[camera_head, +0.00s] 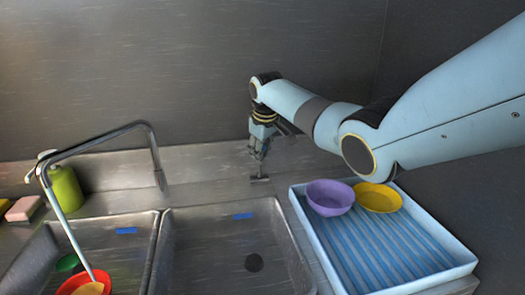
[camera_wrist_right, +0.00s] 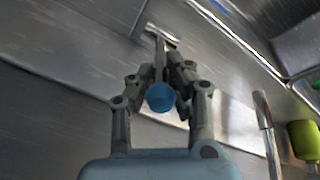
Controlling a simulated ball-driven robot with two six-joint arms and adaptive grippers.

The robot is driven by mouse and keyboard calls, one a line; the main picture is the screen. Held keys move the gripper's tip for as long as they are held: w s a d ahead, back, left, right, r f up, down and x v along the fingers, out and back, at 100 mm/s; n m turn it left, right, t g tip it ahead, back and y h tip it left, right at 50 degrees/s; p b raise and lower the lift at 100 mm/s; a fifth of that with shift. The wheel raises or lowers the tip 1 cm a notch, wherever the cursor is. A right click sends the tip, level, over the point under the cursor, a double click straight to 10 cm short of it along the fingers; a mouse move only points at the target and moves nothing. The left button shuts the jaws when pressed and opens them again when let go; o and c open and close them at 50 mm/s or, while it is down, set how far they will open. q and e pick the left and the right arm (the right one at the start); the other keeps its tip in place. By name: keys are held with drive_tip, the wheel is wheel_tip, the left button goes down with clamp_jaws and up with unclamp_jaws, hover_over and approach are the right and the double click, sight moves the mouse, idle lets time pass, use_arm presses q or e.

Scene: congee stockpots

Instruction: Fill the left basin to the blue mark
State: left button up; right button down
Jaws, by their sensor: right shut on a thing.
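The left basin (camera_head: 140,262) has a blue mark (camera_head: 126,230) high on its back wall. A metal faucet (camera_head: 100,141) reaches over it, and a thin pale stream (camera_head: 70,235) runs from its spout down into the basin. A red bowl (camera_head: 68,287), a yellow piece and a green piece (camera_head: 67,262) lie in there; I cannot tell the water level, but the mark shows clear. My right gripper (camera_head: 259,165) is at the ledge behind the right basin. In the wrist view it (camera_wrist_right: 163,72) is shut on a metal tap handle (camera_wrist_right: 162,36) with a blue cap (camera_wrist_right: 160,97). My left gripper is not in view.
The right basin (camera_head: 195,262) looks empty, with a dark drain and its own blue mark (camera_head: 243,216). A blue ribbed tray (camera_head: 395,250) holds a purple bowl (camera_head: 330,196) and a yellow bowl (camera_head: 378,196). A green bottle (camera_head: 66,188) and a pink sponge (camera_head: 24,208) stand left.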

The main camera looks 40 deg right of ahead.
drive_tip(key=c, duration=1.5)
unclamp_jaws()
drive_tip(key=shift+c, duration=0.2)
drive_tip(key=shift+o, duration=1.3)
drive_tip(key=shift+w+a, duration=0.1)
drive_tip(key=shift+r, duration=0.1)
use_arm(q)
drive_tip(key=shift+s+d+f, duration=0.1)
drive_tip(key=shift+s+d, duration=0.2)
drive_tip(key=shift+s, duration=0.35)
use_arm(e)
drive_tip(key=v, duration=1.2)
drive_tip(key=shift+a, duration=0.1)
